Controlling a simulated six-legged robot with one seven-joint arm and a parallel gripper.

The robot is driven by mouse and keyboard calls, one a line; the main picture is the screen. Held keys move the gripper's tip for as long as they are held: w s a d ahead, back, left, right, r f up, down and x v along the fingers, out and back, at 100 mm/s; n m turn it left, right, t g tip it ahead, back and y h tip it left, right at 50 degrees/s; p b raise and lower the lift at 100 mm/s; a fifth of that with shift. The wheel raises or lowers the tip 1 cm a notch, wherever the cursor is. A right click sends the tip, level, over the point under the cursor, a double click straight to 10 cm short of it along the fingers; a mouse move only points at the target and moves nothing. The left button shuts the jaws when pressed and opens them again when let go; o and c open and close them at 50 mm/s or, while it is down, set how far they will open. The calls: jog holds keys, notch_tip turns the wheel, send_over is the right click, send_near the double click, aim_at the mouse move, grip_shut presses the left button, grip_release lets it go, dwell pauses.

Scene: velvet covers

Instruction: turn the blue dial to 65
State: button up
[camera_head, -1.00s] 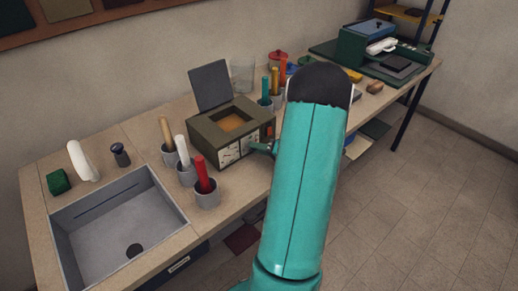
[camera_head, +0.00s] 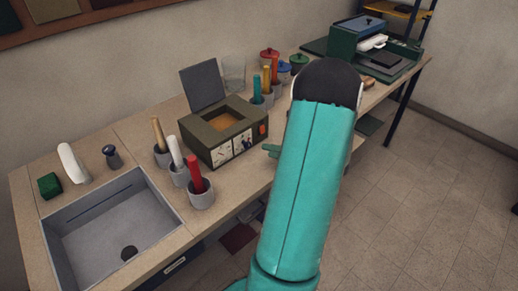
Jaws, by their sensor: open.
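An olive-green box (camera_head: 205,138) with a raised dark lid (camera_head: 202,88) stands on the bench, its open top showing an orange-brown inside. Its front carries two white dial faces, a left one (camera_head: 222,154) and a right one (camera_head: 243,143), with dark marks too small to read. An orange-red knob (camera_head: 263,129) sits at the front's right end. I cannot make out a blue dial. My gripper (camera_head: 271,150) shows only as a small teal part just right of the box's front, apart from the dial faces. It is open; my arm hides the rest.
Grey cups with a red (camera_head: 196,176), a white (camera_head: 176,152) and a tan handle (camera_head: 158,133) stand left of the box. A sink (camera_head: 110,230) is at the lower left. More cups and lidded pots stand behind, and a green machine (camera_head: 355,38) at the far right.

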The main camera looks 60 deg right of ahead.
jog(key=v, duration=0.5)
jog(key=shift+s, duration=0.3)
jog(key=shift+r, duration=0.1)
jog(key=n+g+h, duration=0.2)
jog(key=n+h, duration=0.4)
jog(key=n, duration=0.4)
send_near(249, 146)
jog(key=x, duration=0.8)
jog(key=shift+w, duration=0.15)
jog(key=c, duration=1)
